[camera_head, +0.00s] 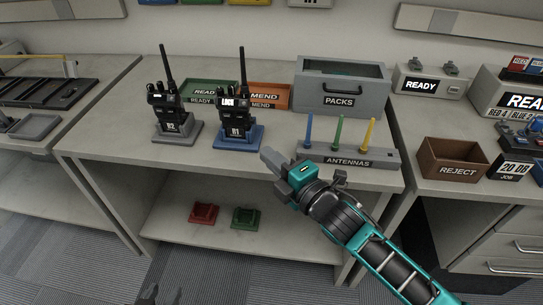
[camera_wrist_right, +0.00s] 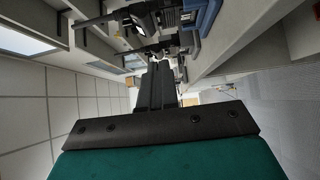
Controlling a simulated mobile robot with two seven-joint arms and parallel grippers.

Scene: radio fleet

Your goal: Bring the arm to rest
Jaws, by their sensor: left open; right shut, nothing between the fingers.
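My right arm reaches in from the lower right in the head view, with its teal and black links over the front of the middle bench. My right gripper (camera_head: 268,158) is shut and empty, in front of the bench's antenna rack. In the right wrist view its fingers (camera_wrist_right: 157,85) lie together with nothing between them. Only the dark tips of my left gripper (camera_head: 150,294) show at the bottom edge of the head view; it is open, clear of the bench.
Radio R2 (camera_head: 170,115) stands on a grey base and radio R1 (camera_head: 236,122) on a blue base, near the right gripper. The antenna rack (camera_head: 358,160) holds blue, green and yellow antennas. Behind is the PACKS bin (camera_head: 340,99). The REJECT box (camera_head: 455,170) is on the right bench.

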